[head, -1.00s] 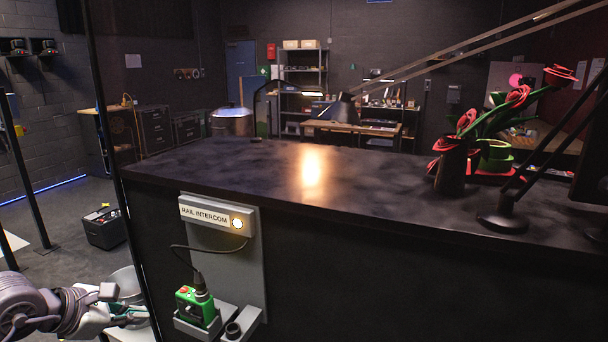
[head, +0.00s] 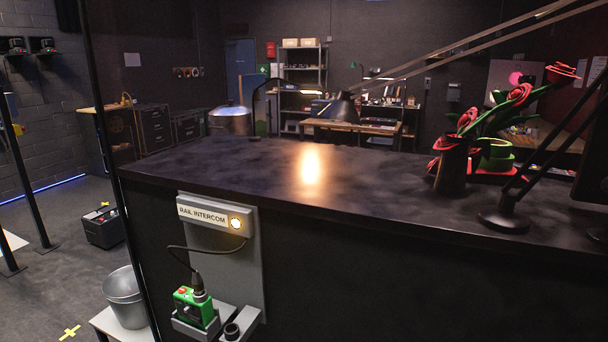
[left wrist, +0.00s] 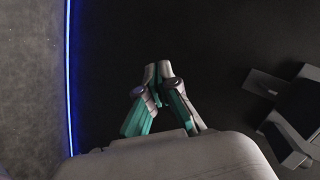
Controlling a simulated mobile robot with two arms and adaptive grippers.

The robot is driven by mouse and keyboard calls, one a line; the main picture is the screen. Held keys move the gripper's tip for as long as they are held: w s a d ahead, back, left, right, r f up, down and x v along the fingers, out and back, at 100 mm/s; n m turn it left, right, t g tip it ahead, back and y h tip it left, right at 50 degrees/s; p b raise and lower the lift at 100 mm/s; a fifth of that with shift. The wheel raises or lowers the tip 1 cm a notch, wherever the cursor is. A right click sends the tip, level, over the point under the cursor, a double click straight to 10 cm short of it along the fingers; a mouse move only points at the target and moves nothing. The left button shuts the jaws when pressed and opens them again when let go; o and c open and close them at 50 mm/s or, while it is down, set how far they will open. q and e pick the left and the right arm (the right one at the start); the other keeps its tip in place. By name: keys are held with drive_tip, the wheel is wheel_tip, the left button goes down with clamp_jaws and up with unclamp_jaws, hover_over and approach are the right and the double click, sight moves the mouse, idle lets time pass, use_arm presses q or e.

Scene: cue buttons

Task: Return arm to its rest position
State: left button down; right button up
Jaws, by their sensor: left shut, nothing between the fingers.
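My left gripper (left wrist: 157,72) shows in the left wrist view with its two fingers together at the tips, shut and empty. It points at a dark surface and touches nothing that I can see. In the head view neither gripper nor arm is visible. The rail intercom panel (head: 203,213) is on the front of the dark counter, with a lit round button (head: 236,223). A green box with a red button (head: 195,307) sits in a grey holder below it, joined by a black cable.
The dark counter (head: 400,195) fills the middle. A desk lamp base (head: 504,219) and a vase of red flowers (head: 452,170) stand on it at right. A metal bucket (head: 125,297) stands on a white stand at lower left. The floor at left (head: 60,250) is mostly clear.

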use_arm(q)
drive_tip(key=s+d+f+n+g+y, duration=0.3)
drive_tip(key=s+f+n+g, duration=0.4)
drive_tip(key=s+f, duration=1.2)
drive_tip(key=s+d+f+n+g, duration=0.2)
drive_tip(key=s+d, duration=0.1)
drive_tip(key=s, duration=0.7)
drive_tip(key=s+d+f+n+g, duration=0.2)
drive_tip(key=s+d+n, duration=0.1)
drive_tip(key=s, duration=0.7)
drive_tip(key=shift+s+d+h, duration=0.15)
drive_tip(key=shift+s+h, duration=0.15)
drive_tip(key=shift+s, duration=0.05)
